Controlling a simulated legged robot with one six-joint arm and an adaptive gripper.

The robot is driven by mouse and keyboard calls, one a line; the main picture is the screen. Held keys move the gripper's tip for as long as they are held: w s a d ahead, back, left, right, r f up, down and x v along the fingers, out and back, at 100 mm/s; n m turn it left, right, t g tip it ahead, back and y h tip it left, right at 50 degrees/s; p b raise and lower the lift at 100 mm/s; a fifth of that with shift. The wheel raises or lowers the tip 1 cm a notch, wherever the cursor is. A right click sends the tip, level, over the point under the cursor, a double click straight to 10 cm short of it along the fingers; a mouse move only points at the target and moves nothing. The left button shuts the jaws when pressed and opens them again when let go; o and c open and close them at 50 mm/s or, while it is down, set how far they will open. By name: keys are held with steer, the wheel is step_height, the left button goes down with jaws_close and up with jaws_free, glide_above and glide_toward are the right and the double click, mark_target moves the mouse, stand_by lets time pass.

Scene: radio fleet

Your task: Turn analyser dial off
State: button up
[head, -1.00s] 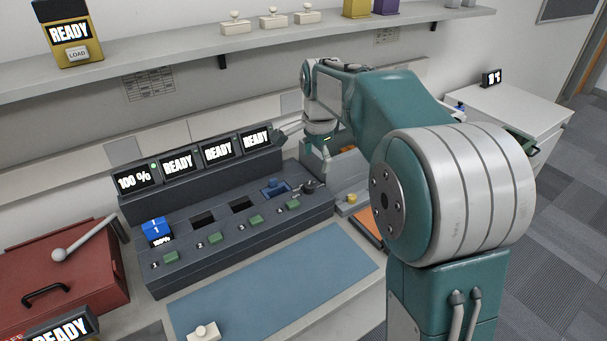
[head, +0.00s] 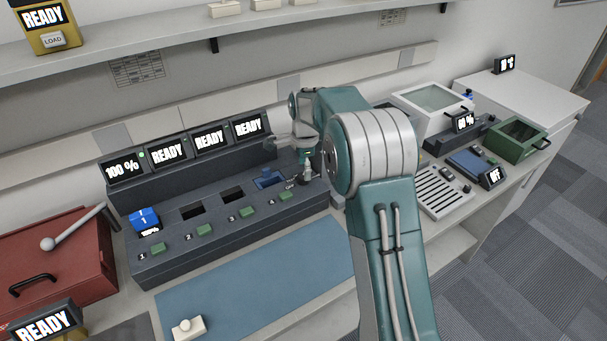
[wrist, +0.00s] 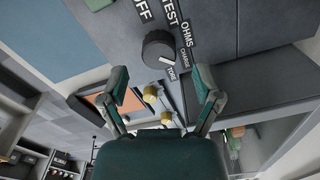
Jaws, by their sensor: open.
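The analyser dial (wrist: 158,50) is a round dark knob on a grey panel, with OFF, TEST, OHMS, CHARGE and a smaller label around it. Its white mark points down and right in the wrist view, towards the small label by CHARGE, away from OFF. My gripper (wrist: 162,82) is open and empty; its two fingers stand to the left and right below the dial, apart from it. In the head view my gripper (head: 307,165) is over the right end of the dark analyser bench unit (head: 165,265) and largely hides the dial there.
Brass knobs (wrist: 152,93) show between my fingers. A blue pack (head: 144,219) sits in the leftmost bay, another blue piece (head: 268,179) near the dial. A red case (head: 70,265) stands left. A blue mat (head: 250,280) lies in front, mostly clear.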

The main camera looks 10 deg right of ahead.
step_height(320, 180, down, 2)
steer(key=shift+d+f, duration=0.1)
steer(key=shift+f, duration=0.15)
steer(key=shift+a, duration=0.5)
steer(key=shift+d, duration=0.2)
jaws_close()
